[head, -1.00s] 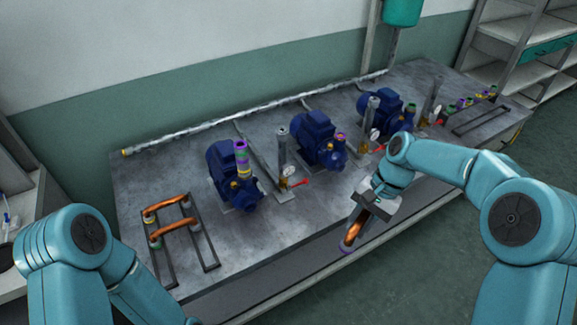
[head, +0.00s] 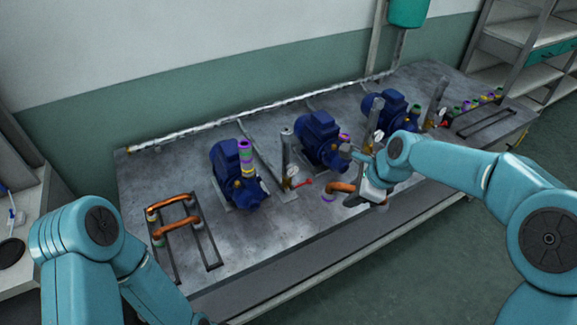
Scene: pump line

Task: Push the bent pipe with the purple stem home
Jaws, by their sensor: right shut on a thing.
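My right gripper (head: 358,190) is shut on a copper bent pipe (head: 340,187) and holds it in front of the middle pump. The pipe's lower end has a purple stem (head: 327,198). The rest of the pipe is hidden by the gripper. The middle blue pump (head: 317,137) has a purple-ringed port (head: 344,138) at its right side, close behind my right gripper. A grey upright pipe with a gauge (head: 292,171) and red lever stands left of it. My left gripper is out of view; only my left arm shows.
Two copper bent pipes (head: 176,203) lie on a dark rack (head: 205,246) at the left. The left pump (head: 226,165) carries a stacked ringed purple and yellow fitting (head: 246,157). Another blue pump (head: 384,110) stands farther right. The front of the bench (head: 262,243) is clear.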

